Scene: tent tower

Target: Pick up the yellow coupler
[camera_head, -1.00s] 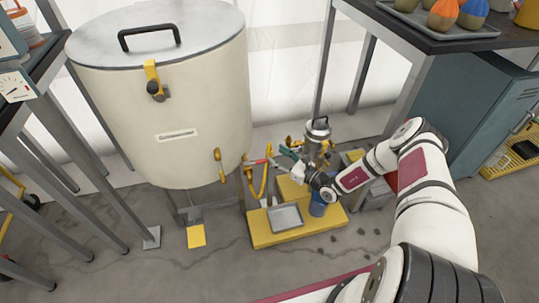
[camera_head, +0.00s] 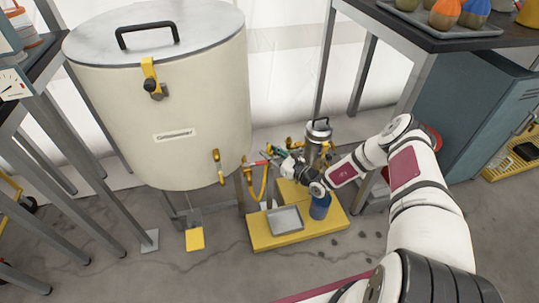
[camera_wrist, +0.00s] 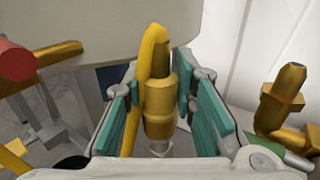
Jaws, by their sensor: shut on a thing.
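The yellow coupler (camera_wrist: 159,105) is a brass-yellow fitting standing upright between the teal finger pads in the wrist view. My gripper (camera_wrist: 163,108) is shut on it. A yellow hose (camera_wrist: 135,115) runs beside the coupler, close to the left finger; I cannot tell whether they are joined. In the head view my gripper (camera_head: 279,160) is low, between the large cream tank and the small metal canister. The coupler is too small and covered to make out there.
The cream tank (camera_head: 160,110) stands left of my gripper. A yellow platform (camera_head: 262,237) with a grey tray (camera_head: 285,219) and blue cup (camera_head: 320,206) is below. The metal canister (camera_head: 318,138) is close on the right. Another brass fitting (camera_wrist: 283,98) stands right of my fingers.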

